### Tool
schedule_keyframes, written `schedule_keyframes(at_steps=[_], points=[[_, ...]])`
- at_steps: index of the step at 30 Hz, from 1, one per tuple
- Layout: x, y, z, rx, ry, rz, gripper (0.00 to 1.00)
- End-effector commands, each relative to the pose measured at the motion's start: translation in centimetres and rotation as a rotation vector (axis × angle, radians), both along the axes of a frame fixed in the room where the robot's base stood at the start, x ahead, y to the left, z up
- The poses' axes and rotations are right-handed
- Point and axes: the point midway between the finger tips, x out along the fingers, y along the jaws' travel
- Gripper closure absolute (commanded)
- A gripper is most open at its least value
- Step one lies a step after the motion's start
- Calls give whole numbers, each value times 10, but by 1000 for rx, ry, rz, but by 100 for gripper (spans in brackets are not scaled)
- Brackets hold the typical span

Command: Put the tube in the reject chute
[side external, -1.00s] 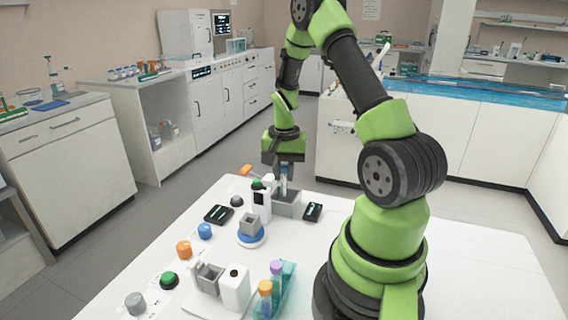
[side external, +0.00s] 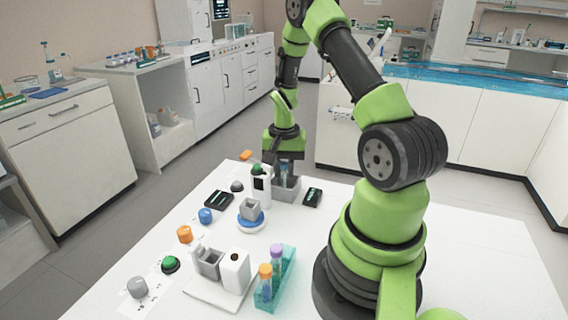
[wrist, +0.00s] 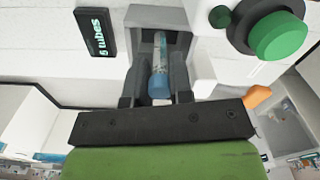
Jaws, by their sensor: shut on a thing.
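My gripper (side external: 285,171) is at the far end of the white table, pointing down at a grey open box (side external: 289,191). In the wrist view its two dark fingers (wrist: 157,93) are shut on a tube (wrist: 160,66) with a blue end and a clear, pale-marked body. The tube lies in line with the opening of the grey box (wrist: 150,14), and its far end is over or inside that opening; its depth I cannot tell. No label in these frames names the reject chute.
A white unit with a green button (side external: 257,169) stands close beside the grey box. A black display (side external: 313,197) lies on its other side. A teal rack (side external: 268,293) with capped tubes, a blue-based grey cup (side external: 250,214) and coloured buttons stand nearer.

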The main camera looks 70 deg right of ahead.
Motion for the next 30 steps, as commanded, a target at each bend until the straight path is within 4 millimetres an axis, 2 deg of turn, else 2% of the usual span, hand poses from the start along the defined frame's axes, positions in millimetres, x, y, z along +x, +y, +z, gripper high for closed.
schedule_keyframes(at_steps=[5,6,9,10,26,30], points=[[0,0,0,-1,0,0,92],[0,0,0,-1,0,0,77],[0,0,0,-1,0,0,54],[0,0,0,-1,0,0,50],[0,0,0,-1,0,0,50],[1,-1,8,-3,-3,0,50]])
